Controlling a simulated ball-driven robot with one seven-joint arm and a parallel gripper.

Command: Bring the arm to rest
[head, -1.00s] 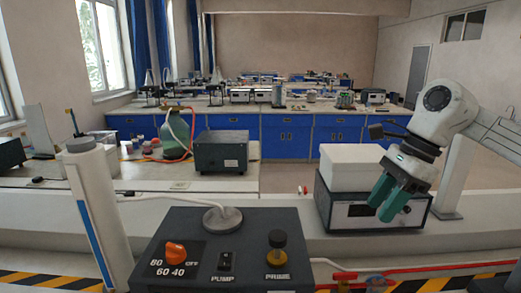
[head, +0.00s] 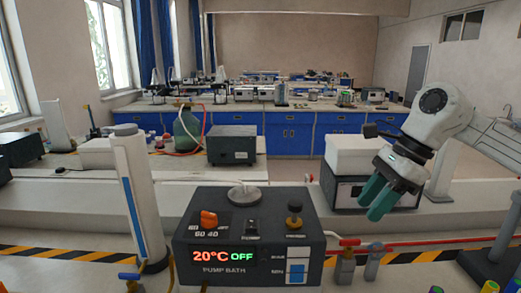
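My gripper (head: 374,198) hangs from my arm on the right, with its teal fingers pointing down and to the left. No object shows between the fingers, but the angle does not show whether they are apart or closed. It appears in front of a dark box with a white top, clear of the pump bath. The pump bath (head: 225,272) stands front centre, with an orange knob (head: 208,218), a pump switch and a black-and-yellow prime knob (head: 295,212). Its display (head: 223,257) reads 20°C OFF.
A white column (head: 138,195) with a blue strip stands left of the bath. A white-topped dark box (head: 357,155) is behind my gripper. Red tubing and small valves (head: 346,262) lie right of the bath. A dark stand (head: 490,265) is at the right edge. Blue cabinets line the back.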

